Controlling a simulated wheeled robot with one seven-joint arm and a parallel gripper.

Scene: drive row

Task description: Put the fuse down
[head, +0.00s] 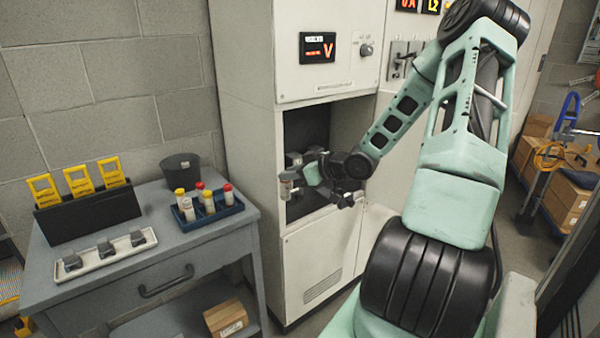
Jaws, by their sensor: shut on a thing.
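My gripper (296,186) is at the front of the open bay in the tall cabinet, at the end of my arm, which reaches in from the right. It is shut on the fuse (288,179), a small grey piece at the left side of the bay's opening. The fingers and the gripper's own body hide much of the fuse. I cannot tell whether the fuse touches anything in the bay.
The grey cabinet (244,130) has a lit display (317,48). On the left bench (168,262) stand a white tray (80,270) with three dark pieces, a blue rack (216,217) of capped cylinders, a dark cup (180,166) and a black holder (90,215) with yellow tags.

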